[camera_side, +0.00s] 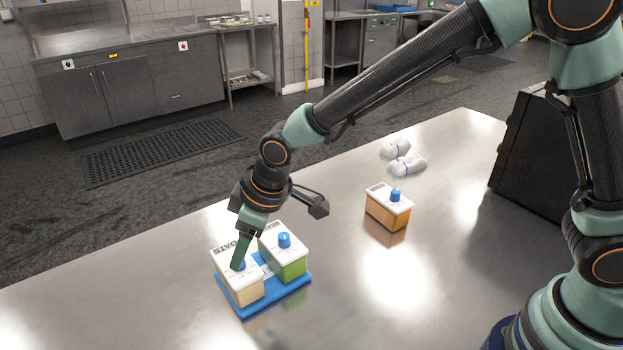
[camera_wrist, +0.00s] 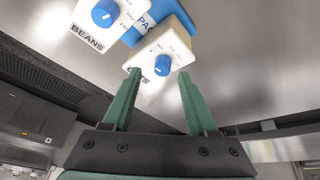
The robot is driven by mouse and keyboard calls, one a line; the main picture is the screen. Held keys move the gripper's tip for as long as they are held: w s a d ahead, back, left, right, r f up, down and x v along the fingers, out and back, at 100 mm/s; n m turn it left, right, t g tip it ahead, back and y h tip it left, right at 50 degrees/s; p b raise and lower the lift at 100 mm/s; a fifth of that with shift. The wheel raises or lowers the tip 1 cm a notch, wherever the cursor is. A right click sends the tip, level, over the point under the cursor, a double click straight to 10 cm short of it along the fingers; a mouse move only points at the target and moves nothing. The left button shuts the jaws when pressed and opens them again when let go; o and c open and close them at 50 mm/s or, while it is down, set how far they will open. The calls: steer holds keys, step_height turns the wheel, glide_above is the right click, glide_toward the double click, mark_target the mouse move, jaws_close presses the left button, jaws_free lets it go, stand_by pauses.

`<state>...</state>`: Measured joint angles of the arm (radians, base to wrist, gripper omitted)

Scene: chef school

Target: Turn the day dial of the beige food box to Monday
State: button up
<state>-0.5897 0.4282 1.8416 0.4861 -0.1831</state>
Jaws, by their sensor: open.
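The beige food box (camera_side: 249,293) has a white lid lettered OATS and a blue day dial (camera_side: 241,264). It stands on a blue tray (camera_side: 279,298). My gripper (camera_side: 235,265) points down over its lid, and a green finger partly hides the dial in the side view. In the wrist view my gripper (camera_wrist: 160,72) is open, with one finger either side of the dial (camera_wrist: 162,65). The fingers look apart from the dial; I cannot tell their exact height. The beige box's lid (camera_wrist: 177,42) has small markings, too small to read, so the dial's setting is unclear.
A green box (camera_side: 292,266) with a blue dial stands close beside it on the tray; in the wrist view its lid reads BEANS (camera_wrist: 88,38). An orange box (camera_side: 386,212) and white rolled cloths (camera_side: 407,166) lie farther back. The steel table (camera_side: 130,290) is clear at left.

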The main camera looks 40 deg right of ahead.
steer(key=shift+x, duration=1.3)
steer(key=shift+a, duration=0.1)
jaws_close()
steer(key=shift+s+a+m, duration=0.1)
steer(key=shift+s+m, duration=0.1)
steer(key=shift+m, duration=2)
steer(key=shift+f, duration=0.1)
jaws_free()
